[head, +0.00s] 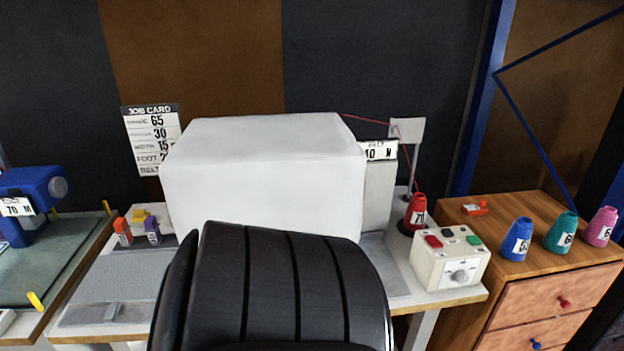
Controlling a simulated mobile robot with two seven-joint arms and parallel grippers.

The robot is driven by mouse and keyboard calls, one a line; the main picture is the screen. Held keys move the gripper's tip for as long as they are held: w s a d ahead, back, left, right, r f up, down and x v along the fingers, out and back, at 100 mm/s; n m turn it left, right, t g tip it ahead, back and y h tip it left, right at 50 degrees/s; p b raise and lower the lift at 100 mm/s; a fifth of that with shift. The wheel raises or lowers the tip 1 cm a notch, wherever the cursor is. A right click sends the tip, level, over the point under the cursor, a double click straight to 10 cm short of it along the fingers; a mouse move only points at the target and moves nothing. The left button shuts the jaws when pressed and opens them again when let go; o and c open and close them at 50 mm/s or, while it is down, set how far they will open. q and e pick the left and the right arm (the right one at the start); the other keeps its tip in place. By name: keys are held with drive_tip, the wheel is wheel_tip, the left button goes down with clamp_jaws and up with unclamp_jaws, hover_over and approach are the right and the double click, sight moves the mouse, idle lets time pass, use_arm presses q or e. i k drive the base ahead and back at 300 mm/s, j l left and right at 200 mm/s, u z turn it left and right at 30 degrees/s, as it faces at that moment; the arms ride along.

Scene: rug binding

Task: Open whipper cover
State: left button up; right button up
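A large white box-shaped cover (262,180) stands on the work table and looks closed. It hides most of what is under or behind it. A grey upright part (379,200) with a label ending in "10 M" shows at its right side. A red thread runs from behind the cover to a stand with a pale plate (407,131). Neither of my grippers is in view.
A black ribbed shape (290,285), like a chair back, blocks the front of the cover. A control box (450,257) and red cone (416,212) stand right. Coloured cones, including a teal one (561,233), stand on a wooden cabinet (500,206). A blue machine (32,205) is left.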

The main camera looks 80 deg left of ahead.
sight(302, 173)
drive_tip(key=u, duration=0.4)
drive_tip(key=j+u, duration=0.1)
drive_tip(key=u, duration=0.65)
drive_tip(key=i+u, duration=0.1)
drive_tip(key=u, duration=0.3)
